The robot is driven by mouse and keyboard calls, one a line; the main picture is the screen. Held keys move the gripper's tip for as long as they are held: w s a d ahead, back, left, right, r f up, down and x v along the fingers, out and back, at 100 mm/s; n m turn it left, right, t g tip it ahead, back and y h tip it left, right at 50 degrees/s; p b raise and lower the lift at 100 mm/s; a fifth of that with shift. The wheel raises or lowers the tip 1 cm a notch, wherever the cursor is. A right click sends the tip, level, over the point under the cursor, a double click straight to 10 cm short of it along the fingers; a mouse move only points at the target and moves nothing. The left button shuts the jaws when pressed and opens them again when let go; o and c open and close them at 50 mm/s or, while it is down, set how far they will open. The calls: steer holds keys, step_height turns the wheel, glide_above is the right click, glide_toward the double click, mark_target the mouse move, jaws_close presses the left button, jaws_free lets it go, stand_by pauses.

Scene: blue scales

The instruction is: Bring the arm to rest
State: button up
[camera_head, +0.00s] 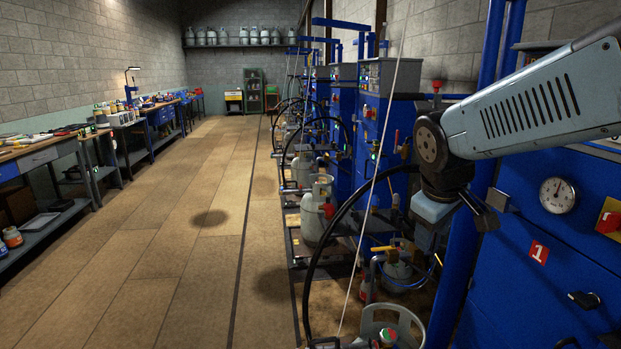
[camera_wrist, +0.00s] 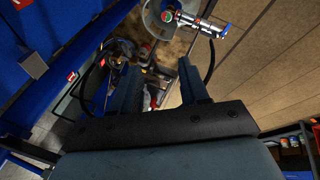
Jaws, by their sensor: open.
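My arm reaches in from the right edge of the head view, its pale grey link tilted down to the left to a dark wrist joint. My gripper (camera_head: 436,228) hangs below that joint, in front of the blue scale cabinets. In the wrist view my gripper (camera_wrist: 160,78) shows two dark fingers spread apart. Nothing is seen held between them; floor and fittings show through the gap. The fingertips are hard to make out in the head view.
A blue cabinet (camera_head: 540,270) with a gauge (camera_head: 557,195) stands close under my arm. A grey cylinder (camera_head: 392,328) stands at the bottom, near a black hose (camera_head: 312,255). Workbenches (camera_head: 40,160) line the left wall. The aisle floor (camera_head: 190,240) is clear.

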steer(key=s+d+r+m+t+y, duration=0.1)
steer(key=s+r+m, duration=0.2)
steer(key=s+m, duration=0.3)
steer(key=shift+s+r+m+y, duration=0.3)
steer(key=shift+s+y, duration=0.1)
steer(key=shift+s, duration=0.95)
